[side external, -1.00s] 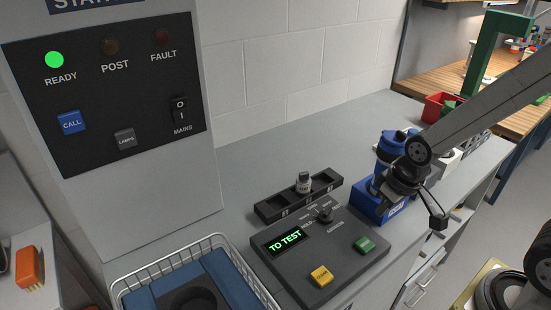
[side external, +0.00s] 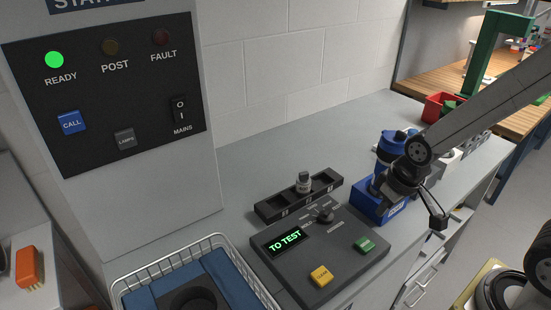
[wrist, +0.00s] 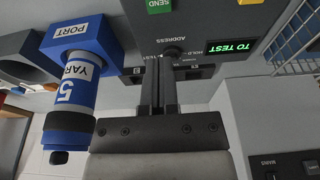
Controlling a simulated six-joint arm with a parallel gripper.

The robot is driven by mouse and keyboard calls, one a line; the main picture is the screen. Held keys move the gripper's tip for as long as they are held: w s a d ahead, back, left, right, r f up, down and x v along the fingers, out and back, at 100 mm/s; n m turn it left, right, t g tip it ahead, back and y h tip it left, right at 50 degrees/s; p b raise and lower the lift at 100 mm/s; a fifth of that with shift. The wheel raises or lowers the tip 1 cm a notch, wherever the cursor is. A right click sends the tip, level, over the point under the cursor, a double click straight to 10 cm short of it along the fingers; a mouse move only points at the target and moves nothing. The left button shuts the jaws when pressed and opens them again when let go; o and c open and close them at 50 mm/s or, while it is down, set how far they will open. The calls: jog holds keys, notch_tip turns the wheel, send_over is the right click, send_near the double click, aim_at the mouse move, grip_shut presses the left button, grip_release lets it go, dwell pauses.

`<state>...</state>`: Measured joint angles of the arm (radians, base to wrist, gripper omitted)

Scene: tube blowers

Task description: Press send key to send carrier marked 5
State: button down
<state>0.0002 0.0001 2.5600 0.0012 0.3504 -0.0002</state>
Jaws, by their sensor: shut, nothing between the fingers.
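The green send key (side external: 366,245) is at the right front of the dark console; in the wrist view the SEND key (wrist: 158,4) is cut off by the top edge. The blue carrier marked 5 (wrist: 72,95), labelled YARD, stands in the blue port block (wrist: 62,42); the side view shows the port (side external: 368,201) right of the console, with the carrier partly behind my arm. My gripper (wrist: 158,62) is shut and empty, beside the carrier, its tips below the SEND key in the wrist picture. In the side view its fingertips cannot be made out clearly.
The console display (side external: 286,242) reads TO TEST, with an address knob (side external: 324,214) and a yellow key (side external: 321,276). A wire basket (side external: 225,245) stands left. On the wall panel, the green READY lamp (side external: 54,60) is lit.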

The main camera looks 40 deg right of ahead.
aim_at(368, 242)
jog(key=shift+w+d+f+m+y, duration=0.2)
jog(key=shift+w+m+y, duration=0.1)
jog(key=shift+m+y, duration=1.5)
jog(key=shift+w+d+f+m+y, duration=0.1)
jog(key=shift+w+f+m+y, duration=0.15)
jog(key=shift+m+y, duration=1.55)
jog(key=shift+w+d+f+m+y, duration=0.15)
jog(key=shift+w+m+y, duration=0.45)
jog(key=shift+m, duration=2.1)
jog(key=shift+s+f, duration=0.1)
jog(key=shift+s, duration=0.2)
jog(key=shift+f, duration=4.3)
